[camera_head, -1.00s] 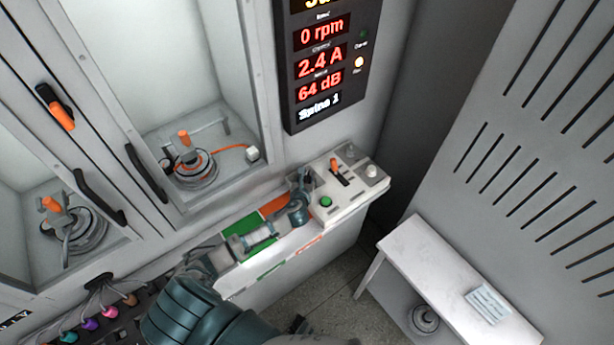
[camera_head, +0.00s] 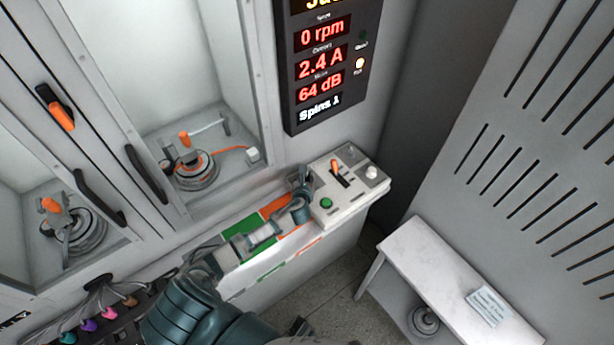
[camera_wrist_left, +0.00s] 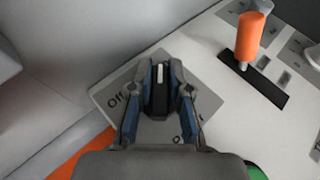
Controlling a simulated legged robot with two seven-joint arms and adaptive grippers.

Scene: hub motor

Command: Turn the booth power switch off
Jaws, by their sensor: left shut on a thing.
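The booth power switch (camera_wrist_left: 159,92) is a small dark rocker with a white mark, on a grey label plate (camera_wrist_left: 110,90) in the left wrist view. The word "Off" shows on the plate's left, and another word is mostly hidden by a finger. My left gripper (camera_wrist_left: 160,75) is shut on the switch, one finger on each side of it. In the head view my left gripper (camera_head: 302,185) is at the left end of the white control panel (camera_head: 355,198) and hides the switch. My right gripper is not in view.
An orange-handled lever (camera_head: 336,168) and a green button (camera_head: 326,203) are close beside the gripper on the panel. A display (camera_head: 322,65) hangs above. Glazed bays with motors (camera_head: 194,170) are at left. A white bench (camera_head: 425,255) stands at right.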

